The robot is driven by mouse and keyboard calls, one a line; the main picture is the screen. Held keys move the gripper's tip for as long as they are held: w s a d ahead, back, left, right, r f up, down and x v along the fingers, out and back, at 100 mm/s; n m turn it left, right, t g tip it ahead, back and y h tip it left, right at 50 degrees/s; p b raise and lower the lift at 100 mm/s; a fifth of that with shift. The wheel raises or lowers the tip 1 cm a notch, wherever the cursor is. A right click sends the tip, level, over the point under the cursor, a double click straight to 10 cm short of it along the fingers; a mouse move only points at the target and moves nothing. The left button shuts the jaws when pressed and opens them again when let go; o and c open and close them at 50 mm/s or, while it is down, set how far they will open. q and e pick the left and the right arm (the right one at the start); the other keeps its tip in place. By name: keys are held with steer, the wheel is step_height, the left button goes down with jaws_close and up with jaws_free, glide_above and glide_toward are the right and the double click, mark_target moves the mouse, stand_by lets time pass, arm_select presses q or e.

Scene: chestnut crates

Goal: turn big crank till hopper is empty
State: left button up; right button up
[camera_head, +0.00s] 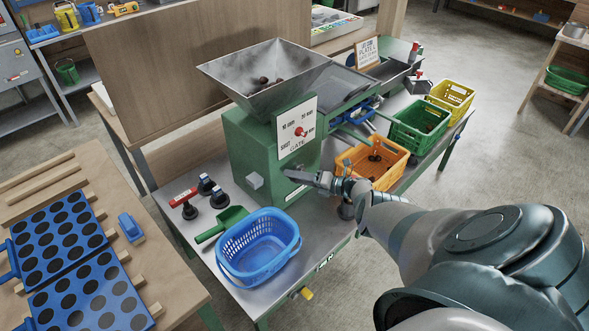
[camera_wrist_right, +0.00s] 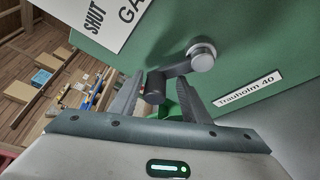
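The grey metal hopper (camera_head: 225,75) sits on top of the green machine (camera_head: 245,150), with a few dark chestnuts (camera_head: 263,81) visible low inside it. The gate panel (camera_head: 297,115) with a red knob (camera_head: 301,132) is on the machine's front. My right gripper (camera_head: 312,181) is at that front, below the panel. In the right wrist view the dark crank (camera_wrist_right: 178,68) runs from a round silver hub to a handle (camera_wrist_right: 155,88) between my right gripper's fingers (camera_wrist_right: 160,95). A gap shows beside the handle, so the fingers look open around it. My left gripper is out of view.
A blue basket (camera_head: 280,262), green scoop (camera_head: 222,222) and small knobbed tools (camera_head: 190,211) stand left of my right arm. Orange (camera_head: 400,155), green (camera_head: 436,140) and yellow (camera_head: 462,110) crates line the bench to the right. A wooden table with blue trays (camera_head: 60,228) is at the left.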

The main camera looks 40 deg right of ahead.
steer(key=shift+s+a+f, duration=0.1)
steer(key=shift+f, duration=0.1)
steer(key=shift+s+r+p, duration=0.15)
steer(key=shift+s+p, duration=0.15)
steer(key=shift+s, duration=0.1)
steer(key=p+v, duration=0.4)
steer(key=v, duration=1.2)
steer(key=shift+d+r, duration=0.25)
steer(key=shift+d, duration=0.2)
steer(key=shift+s, duration=0.1)
